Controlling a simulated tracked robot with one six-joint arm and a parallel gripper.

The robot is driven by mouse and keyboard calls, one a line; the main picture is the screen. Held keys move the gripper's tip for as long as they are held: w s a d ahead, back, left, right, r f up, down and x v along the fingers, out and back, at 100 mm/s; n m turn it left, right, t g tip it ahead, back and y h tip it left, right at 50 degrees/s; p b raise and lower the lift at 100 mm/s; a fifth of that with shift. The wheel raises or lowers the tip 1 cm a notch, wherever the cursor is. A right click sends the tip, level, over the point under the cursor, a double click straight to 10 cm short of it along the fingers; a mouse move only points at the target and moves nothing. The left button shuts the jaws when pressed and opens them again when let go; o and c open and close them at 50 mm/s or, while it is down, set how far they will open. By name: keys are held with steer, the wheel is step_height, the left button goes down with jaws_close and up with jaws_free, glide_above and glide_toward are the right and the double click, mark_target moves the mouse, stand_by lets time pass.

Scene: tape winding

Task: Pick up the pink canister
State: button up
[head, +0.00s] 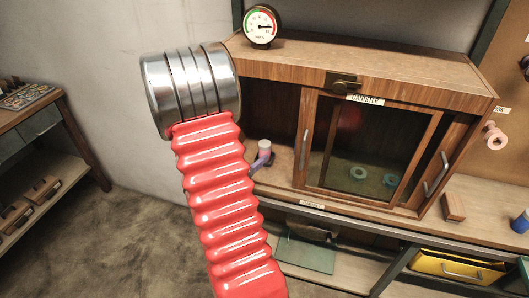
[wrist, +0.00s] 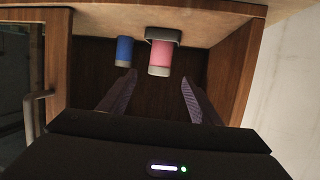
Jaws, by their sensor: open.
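The pink canister (wrist: 160,54) stands on the cabinet floor in the wrist view, which looks upside down. It has a pale grey cap and a darker grey piece at its base. My gripper (wrist: 158,77) is open. Its two dark purple fingers point toward the canister, one to each side, with gaps between. The fingers do not hold it. In the head view the pink canister (head: 264,157) shows just right of my red arm, in the open left part of the cabinet (head: 370,62). My arm hides most of the gripper there.
A blue canister (wrist: 124,50) stands close left of the pink one in the wrist view, near the left finger. Cabinet walls flank the opening. In the head view a glass door (head: 370,140) covers the middle, and a gauge (head: 262,25) stands on top.

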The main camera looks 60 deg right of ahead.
mark_target(262, 149)
steer(key=shift+x, duration=4.35)
steer(key=shift+f, duration=0.1)
steer(key=shift+x, duration=2.6)
steer(key=shift+f, duration=0.1)
steer(key=shift+c, duration=0.2)
steer(key=c, duration=1.1)
steer(key=shift+c, duration=0.2)
step_height(262, 149, up, 10)
